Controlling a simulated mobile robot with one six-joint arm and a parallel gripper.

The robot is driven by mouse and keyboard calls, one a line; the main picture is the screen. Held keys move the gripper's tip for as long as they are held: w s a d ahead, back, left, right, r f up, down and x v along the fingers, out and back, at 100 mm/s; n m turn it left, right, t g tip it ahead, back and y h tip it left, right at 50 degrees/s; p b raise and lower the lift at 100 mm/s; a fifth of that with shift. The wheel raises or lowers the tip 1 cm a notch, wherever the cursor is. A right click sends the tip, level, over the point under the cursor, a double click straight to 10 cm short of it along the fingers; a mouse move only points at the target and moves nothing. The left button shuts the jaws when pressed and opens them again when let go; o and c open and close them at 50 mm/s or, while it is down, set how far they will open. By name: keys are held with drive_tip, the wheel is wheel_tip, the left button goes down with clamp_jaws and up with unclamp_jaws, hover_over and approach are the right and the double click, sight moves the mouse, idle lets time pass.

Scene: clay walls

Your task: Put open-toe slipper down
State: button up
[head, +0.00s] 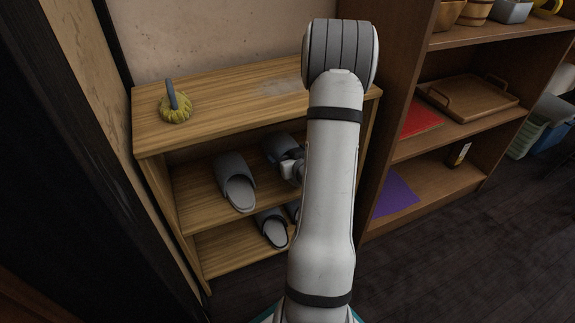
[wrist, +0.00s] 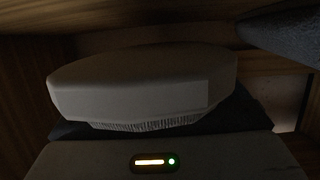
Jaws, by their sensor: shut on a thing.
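A grey-blue open-toe slipper (head: 279,149) is inside the middle shelf of the small wooden rack, partly hidden by my arm. My gripper (head: 290,160) is at its near end and shut on it. The fingers are mostly hidden in the head view. In the wrist view, a pale rounded shape fills the middle and the fingertips cannot be made out. Another grey slipper (head: 236,183) rests on the same shelf to the left, toe end toward the front, apart from my gripper.
The wooden rack (head: 158,137) has a slipper (head: 272,228) and a partly hidden one on its lower shelf. A yellow brush (head: 176,108) stands on top. In the wrist view, a dark blue-grey surface (wrist: 285,35) is close at upper right. A bookcase (head: 400,150) stands right.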

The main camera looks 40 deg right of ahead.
wheel_tip(320, 180, down, 4)
drive_tip(key=shift+w+r+b, duration=0.1)
drive_tip(key=shift+r+b, duration=0.1)
drive_tip(key=shift+b, duration=0.65)
drive_tip(key=shift+w+r, duration=0.1)
drive_tip(key=shift+r, duration=0.05)
drive_tip(key=o, duration=0.8)
drive_tip(key=shift+c, duration=0.2)
